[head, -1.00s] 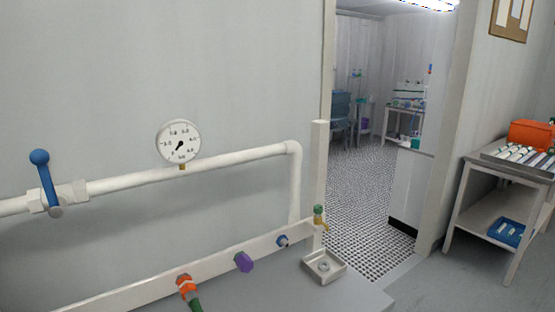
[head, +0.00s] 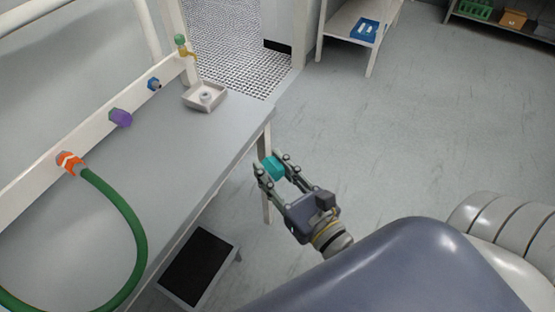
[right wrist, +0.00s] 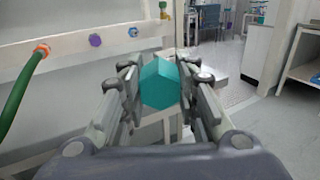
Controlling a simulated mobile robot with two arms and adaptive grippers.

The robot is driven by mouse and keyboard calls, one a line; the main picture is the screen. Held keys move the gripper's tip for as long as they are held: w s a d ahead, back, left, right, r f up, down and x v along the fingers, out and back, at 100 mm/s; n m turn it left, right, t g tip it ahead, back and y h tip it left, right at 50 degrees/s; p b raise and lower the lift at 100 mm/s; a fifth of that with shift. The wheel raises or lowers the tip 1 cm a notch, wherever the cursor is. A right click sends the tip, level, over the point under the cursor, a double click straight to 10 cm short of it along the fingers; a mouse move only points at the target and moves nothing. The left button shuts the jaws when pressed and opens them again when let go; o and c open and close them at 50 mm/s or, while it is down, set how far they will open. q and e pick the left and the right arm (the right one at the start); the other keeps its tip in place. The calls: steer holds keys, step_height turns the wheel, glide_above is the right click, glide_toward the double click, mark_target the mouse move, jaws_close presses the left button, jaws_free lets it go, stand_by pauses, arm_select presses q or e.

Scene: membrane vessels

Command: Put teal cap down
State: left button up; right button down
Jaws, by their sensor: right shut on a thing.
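The teal cap (head: 273,167) is held between the fingers of my right gripper (head: 276,172). In the right wrist view the teal cap (right wrist: 160,84) shows as a faceted block, with a finger of my right gripper (right wrist: 160,92) on each side. In the head view the gripper and cap are beyond the right edge of the grey bench (head: 190,170), apart from its top. My left gripper is not in view.
A small square tray (head: 214,105) holding a pale ring stands at the bench's far end. A rail carries a purple cap (head: 120,118), a blue fitting (head: 153,84) and an orange coupling (head: 70,162) with a green hose (head: 130,215). A dark-topped step (head: 198,267) stands below. The bench's middle is clear.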

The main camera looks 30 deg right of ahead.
steer(key=shift+w+a+r+n+g+y, duration=1.1)
steer(key=shift+w+a+n+g+y, duration=0.7)
steer(key=shift+a+n+g+y, duration=1.35)
steer(key=shift+w+a+r+n+g+y, duration=1.1)
steer(key=shift+w+a+n+g+y, duration=1)
steer(key=shift+a+y, duration=2)
steer(key=shift+w+a+r+m+t+h, duration=0.65)
steer(key=shift+a+r+m+t+h, duration=0.7)
steer(key=shift+r+m+t+h, duration=5.5)
steer(key=s+d+f+n+g+y, duration=0.1)
steer(key=d+f+n+g+y, duration=0.1)
steer(key=f+n+g+y, duration=0.5)
steer(key=s+d+f+n+g+y, duration=0.2)
steer(key=f+n+g+y, duration=0.4)
steer(key=n+g, duration=0.6)
steer(key=shift+d+f+g+y, duration=0.35)
steer(key=shift+d+g+y, duration=0.2)
steer(key=shift+y, duration=0.45)
steer(key=shift+a, duration=0.1)
